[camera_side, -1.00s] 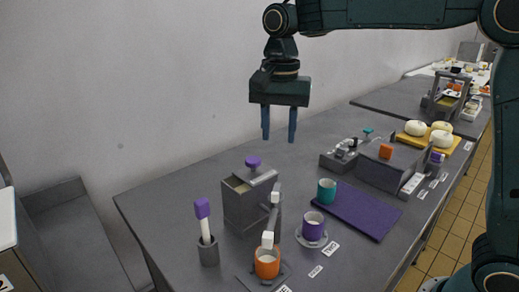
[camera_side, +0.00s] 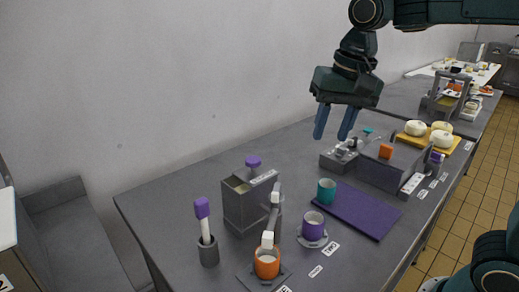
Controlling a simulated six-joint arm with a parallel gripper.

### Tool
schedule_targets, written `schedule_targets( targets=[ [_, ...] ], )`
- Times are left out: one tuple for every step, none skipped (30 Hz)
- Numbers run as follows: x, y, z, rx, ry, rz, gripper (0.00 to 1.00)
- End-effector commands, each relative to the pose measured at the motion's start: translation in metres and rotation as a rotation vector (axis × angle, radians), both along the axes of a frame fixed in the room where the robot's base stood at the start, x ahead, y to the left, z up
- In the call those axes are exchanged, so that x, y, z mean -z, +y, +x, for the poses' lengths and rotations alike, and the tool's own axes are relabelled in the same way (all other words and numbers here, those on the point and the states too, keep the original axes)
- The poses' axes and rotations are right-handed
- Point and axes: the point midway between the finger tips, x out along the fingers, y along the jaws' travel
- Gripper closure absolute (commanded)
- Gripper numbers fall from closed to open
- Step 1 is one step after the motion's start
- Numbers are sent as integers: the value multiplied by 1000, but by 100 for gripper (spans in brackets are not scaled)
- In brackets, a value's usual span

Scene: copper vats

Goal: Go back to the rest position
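My gripper (camera_side: 334,136) hangs above the grey table, near its back edge. Its two blue fingers are apart with nothing between them. In the picture the fingertips lie just left of a grey box with small fittings (camera_side: 345,157); they appear to be above the table, not touching anything.
Below stand a teal cup (camera_side: 326,191) by a purple mat (camera_side: 362,211), a purple cup (camera_side: 313,226), an orange cup (camera_side: 267,263), a grey box with a purple knob (camera_side: 245,204) and a purple-topped stick in a holder (camera_side: 208,251). White round items (camera_side: 442,139) sit on a yellow board (camera_side: 456,147).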

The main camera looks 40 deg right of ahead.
Motion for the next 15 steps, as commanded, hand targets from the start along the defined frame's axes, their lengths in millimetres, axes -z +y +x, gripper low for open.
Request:
schedule_targets(
  targets=[
    [-1, -4, -12, -32, -22, -6, 64],
    [0, -6, -18, -54, -34, -11, 64],
    [1, -8, -25, -83, -50, -17, 64],
    [2, -10, -32, -104, -61, -23, 64],
    [3, -12, -37, -126, -74, -28, 64],
    [4, -15, -45, -155, -90, -37, 64],
    [6, -16, -51, -177, -101, -43, 64],
    [7, -18, -57, -199, -113, -50, 64],
    [10, -20, -65, -227, -128, -60, 64],
    [11, -21, -70, -248, -140, -68, 64],
    [13, -23, -76, -269, -152, -76, 64],
    [16, -25, -83, -297, -168, -87, 64],
    [19, -26, -89, -319, -178, -96, 64],
    [22, -27, -94, -340, -188, -105, 64],
    [25, -29, -102, -368, -205, -118, 64]
  ],
)
